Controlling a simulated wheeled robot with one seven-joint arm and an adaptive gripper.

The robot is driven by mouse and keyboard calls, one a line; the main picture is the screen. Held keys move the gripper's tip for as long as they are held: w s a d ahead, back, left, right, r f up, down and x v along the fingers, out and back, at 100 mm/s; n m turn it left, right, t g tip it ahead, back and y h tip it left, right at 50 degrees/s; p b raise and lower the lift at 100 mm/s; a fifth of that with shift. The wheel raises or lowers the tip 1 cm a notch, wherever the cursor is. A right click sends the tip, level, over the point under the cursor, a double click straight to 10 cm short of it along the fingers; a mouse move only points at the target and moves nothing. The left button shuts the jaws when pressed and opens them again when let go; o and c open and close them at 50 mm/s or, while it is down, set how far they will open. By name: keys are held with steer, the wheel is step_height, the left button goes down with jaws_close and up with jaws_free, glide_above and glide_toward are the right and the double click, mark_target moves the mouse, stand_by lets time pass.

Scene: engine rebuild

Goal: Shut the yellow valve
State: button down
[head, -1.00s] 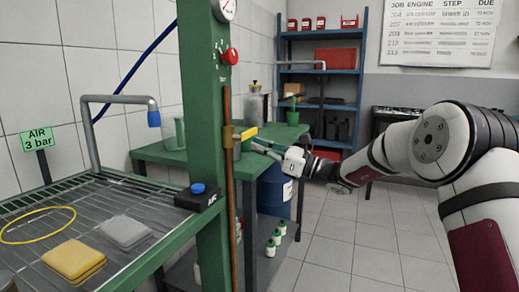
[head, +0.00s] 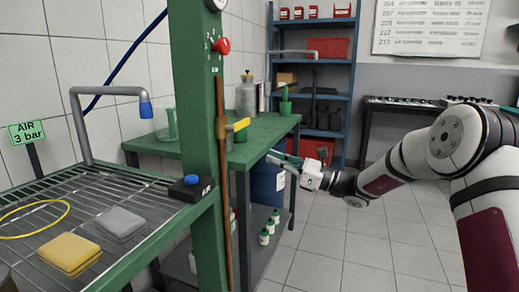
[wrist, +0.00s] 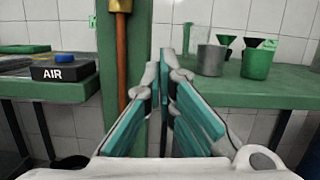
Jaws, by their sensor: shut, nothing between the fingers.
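The yellow valve lever (head: 238,125) sits on a brass body on the thin copper pipe (head: 226,200), beside the green post. In the head view the lever sticks out to the right, roughly crosswise to the upright pipe. My gripper (head: 272,156) is shut and empty, below and to the right of the lever and apart from it. In the wrist view my gripper (wrist: 164,62) points past the copper pipe (wrist: 121,60). The brass body (wrist: 120,5) is cut off at the top edge there, and the lever is out of that view.
The green post (head: 200,140) stands left of the pipe, with a red knob (head: 221,46) higher up. A wire-rack bench (head: 120,262) holds a yellow sponge (head: 70,254) and the AIR button box (head: 190,190). A green bench (head: 262,128) stands behind. The floor at right is clear.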

steer(key=shift+v, duration=1.45)
steer(key=shift+s, duration=0.1)
